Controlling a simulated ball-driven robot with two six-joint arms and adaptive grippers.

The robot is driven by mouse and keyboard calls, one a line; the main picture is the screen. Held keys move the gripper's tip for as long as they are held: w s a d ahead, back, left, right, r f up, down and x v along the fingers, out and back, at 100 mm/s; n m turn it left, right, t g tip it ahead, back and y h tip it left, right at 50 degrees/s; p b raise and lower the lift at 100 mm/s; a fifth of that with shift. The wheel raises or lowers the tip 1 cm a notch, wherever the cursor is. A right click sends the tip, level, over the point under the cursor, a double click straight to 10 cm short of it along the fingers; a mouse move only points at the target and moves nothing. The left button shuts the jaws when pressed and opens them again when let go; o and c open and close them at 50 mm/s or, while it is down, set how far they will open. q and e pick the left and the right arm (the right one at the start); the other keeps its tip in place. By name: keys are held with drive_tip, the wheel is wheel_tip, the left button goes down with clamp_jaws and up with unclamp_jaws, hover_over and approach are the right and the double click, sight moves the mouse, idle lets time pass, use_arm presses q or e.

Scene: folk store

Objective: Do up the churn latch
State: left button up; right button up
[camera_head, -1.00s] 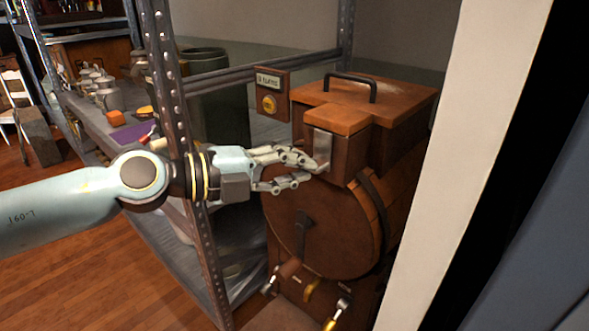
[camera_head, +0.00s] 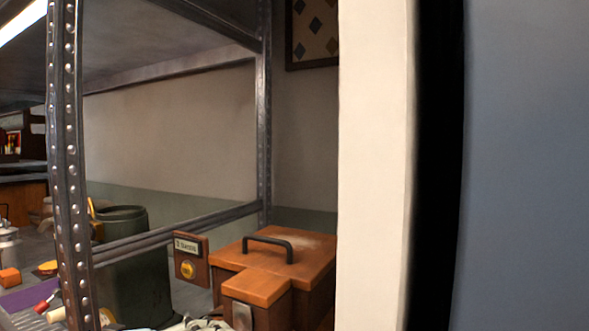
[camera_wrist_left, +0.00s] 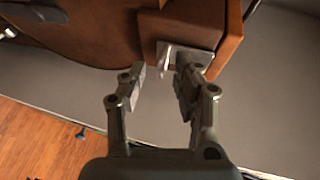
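The wooden churn's box-like top (camera_head: 280,263), with a dark handle on its lid, stands low in the head view. Its metal latch plate (camera_head: 242,316) is on the front, cut off by the lower edge. In the left wrist view the latch plate (camera_wrist_left: 198,55) carries a small pale lever (camera_wrist_left: 165,60). My left gripper (camera_wrist_left: 163,77) is open, its fingertips on either side of the lever's lower end; contact cannot be told. Only a sliver of it shows at the bottom of the head view. The churn's barrel (camera_wrist_left: 85,30) shows in the wrist view. My right gripper is not in view.
A metal shelf post (camera_head: 70,180) and rail stand left of the churn. A small wooden sign (camera_head: 191,258) with a yellow disc is beside it. A white pillar (camera_head: 375,165) closes off the right side.

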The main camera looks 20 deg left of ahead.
use_arm(q)
drive_tip(key=a+r+n+g+y+p, duration=0.2)
drive_tip(key=a+r+n+g+p, duration=0.15)
drive_tip(key=r+g+p, duration=1.2)
drive_tip(key=w+d+r+m+t+h+b, duration=0.1)
drive_tip(key=d+r+m+t+h+b, duration=0.3)
drive_tip(key=d, duration=0.6)
drive_tip(key=d+r+t+h, duration=0.2)
drive_tip(key=r+t+h, duration=0.1)
drive_tip(key=r, duration=0.2)
drive_tip(key=w+d+r+n+t+h, duration=0.1)
drive_tip(key=d+r+t+h, duration=0.2)
drive_tip(key=r+h, duration=0.1)
drive_tip(key=shift+w+d+r+t, duration=0.3)
drive_tip(key=shift+r+t, duration=0.05)
drive_tip(key=shift+r, duration=0.55)
